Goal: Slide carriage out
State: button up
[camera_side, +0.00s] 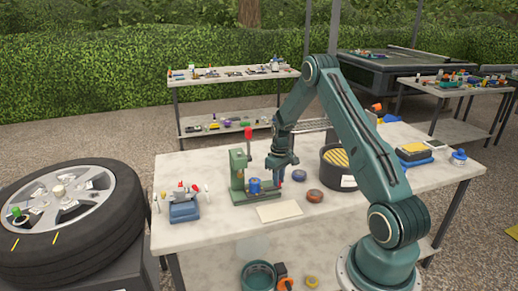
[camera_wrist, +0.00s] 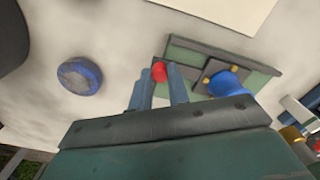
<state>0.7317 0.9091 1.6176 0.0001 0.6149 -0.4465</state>
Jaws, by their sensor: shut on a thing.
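A small green press (camera_side: 239,172) stands on the pale table, with a red-topped lever (camera_side: 247,133) above it. A blue round piece (camera_side: 254,186) sits at its base; in the wrist view this blue piece (camera_wrist: 230,84) rests on the green carriage or base (camera_wrist: 195,62), with small yellow bits beside it. My gripper (camera_side: 280,178) points down at the press's right end. In the wrist view my gripper's fingers (camera_wrist: 159,82) are shut on a red knob (camera_wrist: 159,71) at the end of the green part. Where carriage and base meet is hard to tell.
A blue-rimmed round tin (camera_wrist: 80,75) and a brown round tin (camera_side: 314,196) lie to the right. A dark tub (camera_side: 338,168) stands beyond them. A pale card (camera_side: 279,211) lies in front, a blue fixture (camera_side: 184,210) at left.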

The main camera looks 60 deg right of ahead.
jog(key=shift+s+d, duration=1.05)
dwell(0.4)
jog(key=o, duration=0.9)
jog(key=shift+r, duration=0.25)
jog(key=shift+r, duration=2.2)
jog(key=shift+a+r, duration=0.1)
jog(key=shift+r, duration=0.05)
